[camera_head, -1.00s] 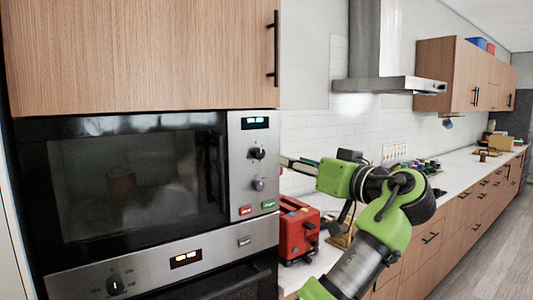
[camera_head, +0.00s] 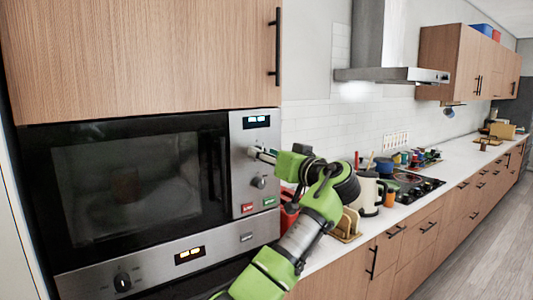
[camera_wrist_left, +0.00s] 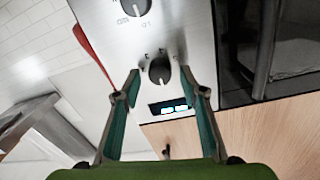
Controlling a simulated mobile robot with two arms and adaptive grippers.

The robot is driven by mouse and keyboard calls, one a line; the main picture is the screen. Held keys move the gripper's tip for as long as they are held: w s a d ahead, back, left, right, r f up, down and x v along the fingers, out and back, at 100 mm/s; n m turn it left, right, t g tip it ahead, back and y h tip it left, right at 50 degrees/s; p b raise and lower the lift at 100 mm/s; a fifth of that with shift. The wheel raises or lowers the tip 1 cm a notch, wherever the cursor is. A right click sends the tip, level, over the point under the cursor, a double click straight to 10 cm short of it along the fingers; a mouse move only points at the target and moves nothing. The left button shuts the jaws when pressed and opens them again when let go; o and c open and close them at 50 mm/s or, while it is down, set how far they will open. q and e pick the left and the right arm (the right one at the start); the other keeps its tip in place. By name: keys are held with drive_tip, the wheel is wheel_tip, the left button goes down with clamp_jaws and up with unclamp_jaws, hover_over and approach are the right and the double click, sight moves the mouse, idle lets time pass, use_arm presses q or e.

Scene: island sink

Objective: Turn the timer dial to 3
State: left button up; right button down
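The microwave's control panel (camera_head: 237,170) has a lit display (camera_head: 256,121) at the top, an upper dial and a lower dial (camera_head: 259,183). In the head view my left gripper (camera_head: 254,153) is at the upper dial and largely hides it. In the left wrist view the black upper dial (camera_wrist_left: 159,71) sits between the two spread fingers of my left gripper (camera_wrist_left: 160,76). Gaps show on both sides of it. The lit display (camera_wrist_left: 168,107) and lower dial (camera_wrist_left: 134,7) also show there. My right gripper is out of view.
Red (camera_head: 247,208) and green (camera_head: 269,201) buttons are below the dials. The black microwave door handle (camera_head: 216,168) is just left of the panel. A red appliance (camera_head: 287,216) and a kettle (camera_head: 368,193) stand on the counter to the right.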

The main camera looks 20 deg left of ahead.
use_arm(q)
drive_tip(key=shift+c, duration=0.4)
clamp_jaws()
